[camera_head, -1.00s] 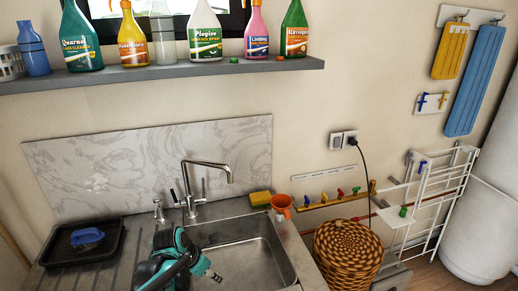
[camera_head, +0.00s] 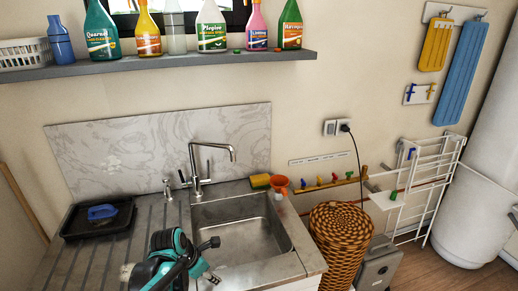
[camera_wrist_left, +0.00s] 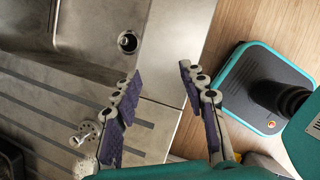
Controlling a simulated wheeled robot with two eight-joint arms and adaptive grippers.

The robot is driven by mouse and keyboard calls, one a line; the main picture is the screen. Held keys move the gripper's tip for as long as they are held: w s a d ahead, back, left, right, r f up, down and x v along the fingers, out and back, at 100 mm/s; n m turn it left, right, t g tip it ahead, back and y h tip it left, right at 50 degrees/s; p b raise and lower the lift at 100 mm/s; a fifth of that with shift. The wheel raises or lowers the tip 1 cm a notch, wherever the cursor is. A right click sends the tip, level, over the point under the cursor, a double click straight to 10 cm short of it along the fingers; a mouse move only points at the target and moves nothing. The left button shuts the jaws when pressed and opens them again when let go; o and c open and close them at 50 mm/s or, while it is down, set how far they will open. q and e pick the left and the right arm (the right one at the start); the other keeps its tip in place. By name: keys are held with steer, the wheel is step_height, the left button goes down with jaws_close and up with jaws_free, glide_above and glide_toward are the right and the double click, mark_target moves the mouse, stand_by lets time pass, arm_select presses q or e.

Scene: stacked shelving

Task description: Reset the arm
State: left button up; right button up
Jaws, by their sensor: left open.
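My left arm (camera_head: 172,262) is folded at the bottom of the head view, in front of the sink and over the counter's edge. In the left wrist view my left gripper (camera_wrist_left: 159,76) has its purple-padded fingers spread apart with nothing between them. Counter and wood floor show beyond the fingers. My right gripper is not seen.
The sink basin (camera_head: 240,232) is empty, with a faucet (camera_head: 196,165) behind it. A black tray (camera_head: 72,222) stands left. A wicker basket (camera_head: 342,240) and white drying rack (camera_head: 425,190) stand right. Spray bottles line the shelf (camera_head: 150,70).

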arm_select(q)
steer(key=shift+s+m, duration=0.3)
steer(key=shift+m, duration=0.2)
steer(key=s+a+f+m+t+y+b, duration=0.1)
steer(key=s+m+b, duration=0.3)
steer(key=s+m, duration=0.4)
steer(key=s+a+f+m+t+y+b, duration=0.1)
steer(key=s+m+b, duration=0.4)
steer(key=m, duration=1.2)
steer(key=s+f+t, duration=0.1)
steer(key=s, duration=0.1)
steer(key=shift+s+a+y, duration=0.3)
steer(key=shift+s+a, duration=0.05)
steer(key=shift+a, duration=0.05)
